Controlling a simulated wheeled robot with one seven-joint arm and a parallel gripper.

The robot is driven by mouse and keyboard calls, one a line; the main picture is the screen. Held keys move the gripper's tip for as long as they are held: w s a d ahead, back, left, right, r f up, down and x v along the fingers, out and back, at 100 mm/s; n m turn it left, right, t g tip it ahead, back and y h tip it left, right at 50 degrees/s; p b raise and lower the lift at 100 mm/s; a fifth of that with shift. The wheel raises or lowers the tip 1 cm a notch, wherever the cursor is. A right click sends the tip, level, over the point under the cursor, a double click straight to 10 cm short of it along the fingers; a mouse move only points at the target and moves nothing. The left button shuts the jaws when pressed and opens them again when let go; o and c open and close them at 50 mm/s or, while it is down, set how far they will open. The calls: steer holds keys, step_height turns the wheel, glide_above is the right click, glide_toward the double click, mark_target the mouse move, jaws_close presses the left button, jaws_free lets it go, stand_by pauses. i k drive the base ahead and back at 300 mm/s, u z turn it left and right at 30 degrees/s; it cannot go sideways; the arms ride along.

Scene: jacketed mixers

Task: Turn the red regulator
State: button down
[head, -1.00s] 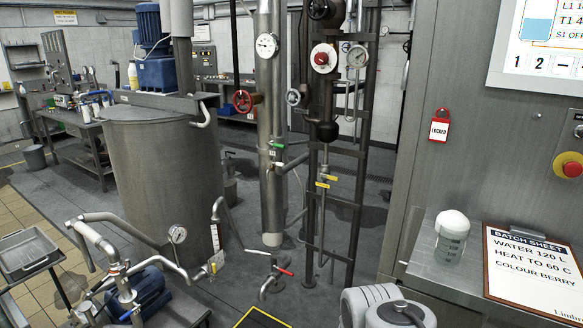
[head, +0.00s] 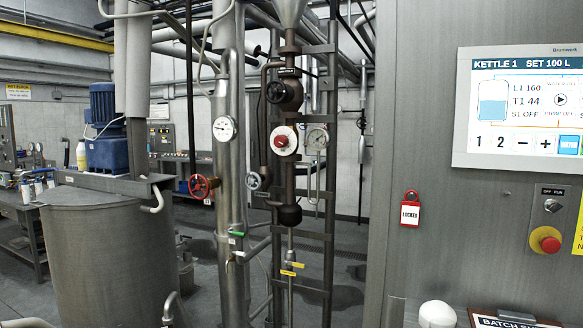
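A red knob (head: 282,141) sits at the centre of a round white dial plate (head: 292,150) on the brown vertical pipe, near the middle of the head view. It looks like the red regulator; the markings on its plate are too small to read. My gripper is not in view, and nothing covers the red knob.
A black handwheel (head: 276,92) is above the knob and a pale-faced handwheel (head: 254,181) below left. A dark ladder-like frame (head: 328,220) stands close behind. A grey cabinet (head: 450,230) with a red lockout tag (head: 410,209) and emergency stop (head: 545,239) fills the right.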

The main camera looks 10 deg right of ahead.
mark_target(282, 141)
steer(key=u, duration=0.4)
steer(key=i, duration=0.55)
steer(key=u, duration=0.85)
steer(key=i, duration=1.9)
steer(key=z, duration=0.65)
